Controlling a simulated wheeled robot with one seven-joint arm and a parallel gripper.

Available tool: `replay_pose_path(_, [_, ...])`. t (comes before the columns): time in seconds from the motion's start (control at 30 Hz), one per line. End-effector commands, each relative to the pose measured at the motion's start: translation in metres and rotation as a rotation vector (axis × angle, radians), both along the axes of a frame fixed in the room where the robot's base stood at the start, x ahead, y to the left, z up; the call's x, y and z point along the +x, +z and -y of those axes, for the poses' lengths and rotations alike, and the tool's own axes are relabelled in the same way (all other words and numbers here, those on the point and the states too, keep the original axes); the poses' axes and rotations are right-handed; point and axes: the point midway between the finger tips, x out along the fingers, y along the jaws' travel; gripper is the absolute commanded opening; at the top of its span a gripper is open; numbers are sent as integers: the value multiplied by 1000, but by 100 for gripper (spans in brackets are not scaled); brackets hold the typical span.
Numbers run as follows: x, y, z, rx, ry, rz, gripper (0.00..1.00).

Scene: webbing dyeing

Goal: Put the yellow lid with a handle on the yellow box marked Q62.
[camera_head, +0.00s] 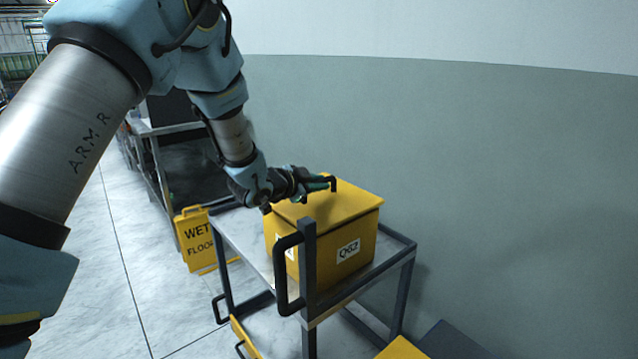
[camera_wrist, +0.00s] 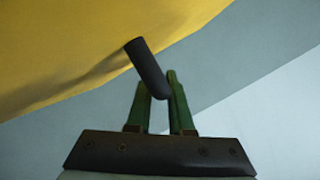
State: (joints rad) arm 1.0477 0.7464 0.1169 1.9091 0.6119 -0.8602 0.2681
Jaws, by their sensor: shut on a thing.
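The yellow box (camera_head: 328,247) marked Q62 stands on the cart's top. The yellow lid (camera_head: 350,203) lies over the box's top, and its edges look roughly in line with the box walls; I cannot tell whether it is fully seated. My gripper (camera_head: 326,183) is above the lid and shut on its dark handle (camera_head: 333,184). In the wrist view the green fingers (camera_wrist: 161,98) close around the end of the black handle (camera_wrist: 148,68), with the yellow lid (camera_wrist: 80,45) behind it. The far side of the box is hidden.
The grey cart (camera_head: 240,233) has raised dark rails and an upright handle (camera_head: 281,272) in front of the box. A yellow wet floor sign (camera_head: 197,240) stands left of it. A wall (camera_head: 480,170) is close behind. Another yellow object (camera_head: 402,348) shows at bottom right.

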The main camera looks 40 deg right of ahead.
Motion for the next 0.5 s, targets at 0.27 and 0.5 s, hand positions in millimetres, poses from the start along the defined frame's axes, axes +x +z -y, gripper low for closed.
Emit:
replay_pose_path(0.27, [0,-1,0,-2,0,0,0])
replay_pose_path(0.5, [0,-5,0,-2,0,0,0])
